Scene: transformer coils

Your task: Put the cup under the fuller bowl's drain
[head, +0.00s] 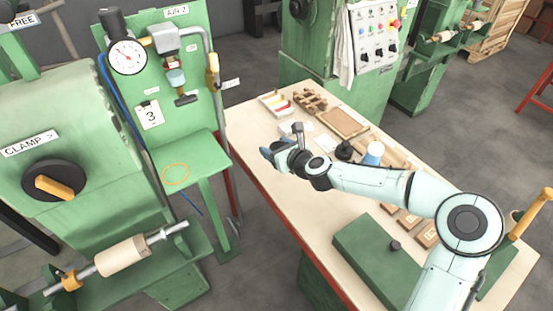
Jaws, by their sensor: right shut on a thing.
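My right gripper (279,154) is above the far part of the workbench, pointing left. It is shut on a small blue-grey thing (267,153); its shape is mostly hidden, so I cannot tell whether it is the cup. On the green panel marked AIR 2, a grey air unit (166,40) carries a small brownish bowl (173,61) and a pale blue bowl (177,78) below it. Their liquid levels are too small to read. Beneath them, an orange ring (176,174) marks a green shelf (205,152). The gripper is right of this shelf. My left gripper is out of view.
The workbench (262,178) holds a tray with coloured items (277,104), wooden pieces (311,99), a blue-and-white container (373,153) and a green box (372,262). The shelf top looks clear.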

